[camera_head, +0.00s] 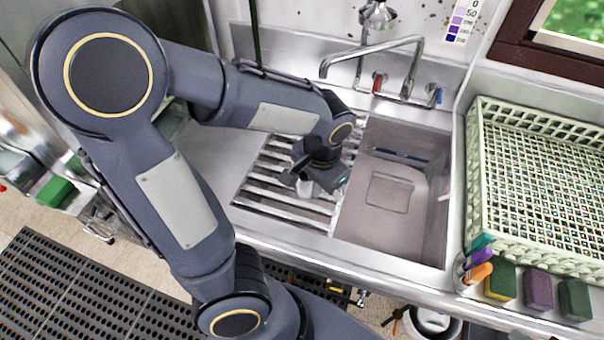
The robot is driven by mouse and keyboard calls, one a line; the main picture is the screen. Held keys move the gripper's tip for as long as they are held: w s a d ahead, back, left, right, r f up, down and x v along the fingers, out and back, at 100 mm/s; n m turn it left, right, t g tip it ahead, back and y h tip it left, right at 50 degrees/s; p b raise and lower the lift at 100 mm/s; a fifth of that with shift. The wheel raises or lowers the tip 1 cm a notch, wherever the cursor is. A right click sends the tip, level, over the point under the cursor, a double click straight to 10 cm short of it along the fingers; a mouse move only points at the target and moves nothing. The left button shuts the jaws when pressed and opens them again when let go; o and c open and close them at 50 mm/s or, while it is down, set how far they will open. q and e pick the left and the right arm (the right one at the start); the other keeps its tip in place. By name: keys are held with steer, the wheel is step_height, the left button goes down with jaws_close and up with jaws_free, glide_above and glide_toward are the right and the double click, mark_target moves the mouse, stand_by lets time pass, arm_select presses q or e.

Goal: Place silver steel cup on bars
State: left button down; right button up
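The bars (283,213) are a rack of parallel metal slats set in the counter, left of the sink basin. My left gripper (311,184) is low over the bars, near the basin's left edge, and points down. A small pale, silvery patch (304,188) shows at its fingertips. It may be part of the silver steel cup, but the gripper hides most of it. I cannot tell whether the fingers are shut on it or whether it touches the bars. My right gripper is out of view.
The sink basin (385,215) is right of the bars, with a faucet (375,52) behind it. A pale green dish rack (535,170) stands at the right. Several sponges (538,290) line the front right edge. Bare counter (205,165) lies left of the bars.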

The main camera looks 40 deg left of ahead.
mark_target(301, 174)
arm_select(q)
steer(key=a, duration=0.1)
steer(key=w+a+f, duration=0.2)
steer(key=a, duration=0.1)
steer(key=shift+w, duration=0.25)
steer(key=a+f, duration=0.1)
steer(key=w+a+f, duration=0.1)
steer(key=f, duration=0.1)
steer(key=w+a+f, duration=0.1)
steer(key=f, duration=0.1)
steer(key=shift+w+a+f, duration=0.3)
steer(key=shift+a+f, duration=0.05)
steer(key=shift+f, duration=1.6)
steer(key=shift+f, duration=0.2)
steer(key=c, duration=1.6)
jaws_free()
